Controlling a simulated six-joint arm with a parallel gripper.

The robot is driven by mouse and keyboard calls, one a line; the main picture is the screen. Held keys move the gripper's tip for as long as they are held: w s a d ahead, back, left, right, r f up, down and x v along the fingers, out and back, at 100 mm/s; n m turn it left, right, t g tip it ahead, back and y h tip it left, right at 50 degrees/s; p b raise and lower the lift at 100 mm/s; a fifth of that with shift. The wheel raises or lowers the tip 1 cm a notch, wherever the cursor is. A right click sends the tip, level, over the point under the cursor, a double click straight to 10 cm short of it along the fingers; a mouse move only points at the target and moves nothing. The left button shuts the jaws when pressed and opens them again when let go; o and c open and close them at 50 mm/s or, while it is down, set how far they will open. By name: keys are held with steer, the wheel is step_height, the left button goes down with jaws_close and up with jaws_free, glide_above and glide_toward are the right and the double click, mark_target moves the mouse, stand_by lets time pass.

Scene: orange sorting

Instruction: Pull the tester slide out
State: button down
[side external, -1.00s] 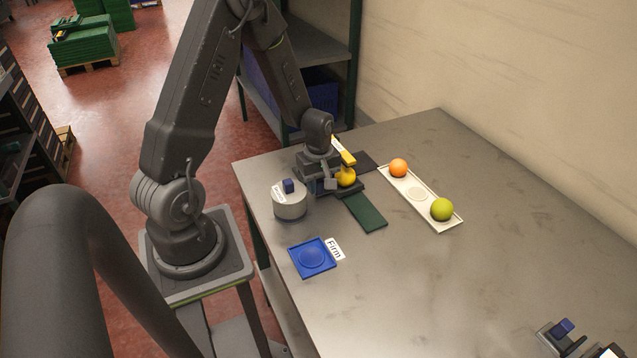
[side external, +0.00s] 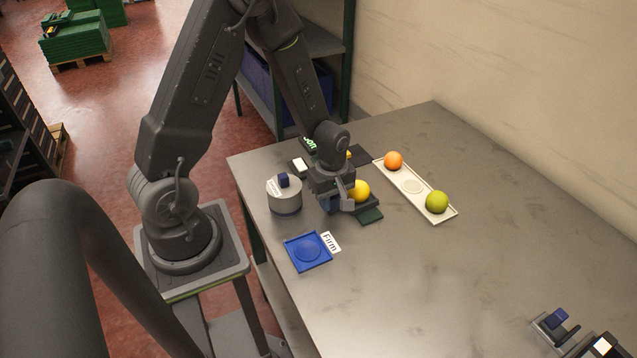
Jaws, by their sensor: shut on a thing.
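My gripper (side external: 340,198) is shut low over the table, beside a yellow fruit (side external: 359,190). It appears to hold the tester slide, which is mostly hidden under the gripper and the fruit. The yellow fruit appears to ride on the slide. Behind the gripper, parts of the tester show: a white block (side external: 300,165) and a dark plate (side external: 360,155). The arm hides much of the tester.
A grey cylinder with a blue knob (side external: 285,199) stands left of my gripper. A blue tray (side external: 308,265) with a "Firm" label lies in front. A cream tray (side external: 414,205) at right holds an orange fruit (side external: 394,160) and a green fruit (side external: 436,202).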

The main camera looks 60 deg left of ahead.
steer(key=shift+d, duration=1.7)
steer(key=c, duration=1)
jaws_free()
steer(key=shift+o, duration=0.2)
steer(key=shift+r, duration=0.1)
step_height(320, 180, up, 14)
